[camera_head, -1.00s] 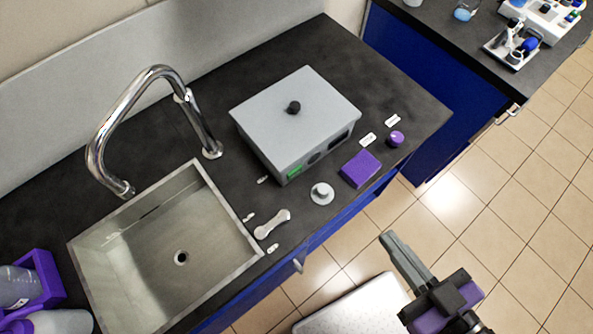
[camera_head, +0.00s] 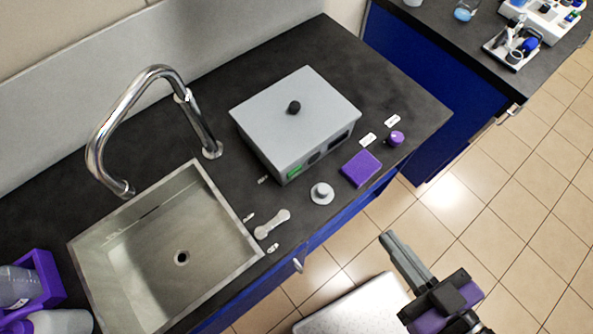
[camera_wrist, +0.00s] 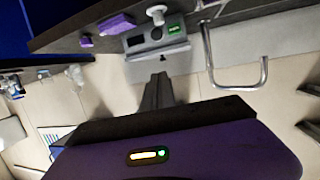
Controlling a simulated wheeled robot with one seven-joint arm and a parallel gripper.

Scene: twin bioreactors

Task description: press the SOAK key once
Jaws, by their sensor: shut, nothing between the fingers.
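A purple square block (camera_head: 361,169), which looks like a wide key, sits on the dark counter near its front edge. A small white label (camera_head: 368,139) lies behind it, too small to read, so I cannot confirm that this is the SOAK key. The block also shows in the wrist view (camera_wrist: 117,23), which sees the counter upside down. A purple round knob (camera_head: 396,138) with its own label (camera_head: 392,121) stands to its right. My gripper (camera_head: 386,239) is shut and empty, in front of the counter over the floor, apart from the block. Its fingers also show in the wrist view (camera_wrist: 160,80).
A grey lidded box (camera_head: 295,115) with a green display stands behind the block. A grey round knob (camera_head: 322,193) and a lever (camera_head: 272,224) lie to the left, then a sink (camera_head: 232,262) with a tall faucet (camera_head: 98,145). A second counter (camera_head: 445,35) stands at back right.

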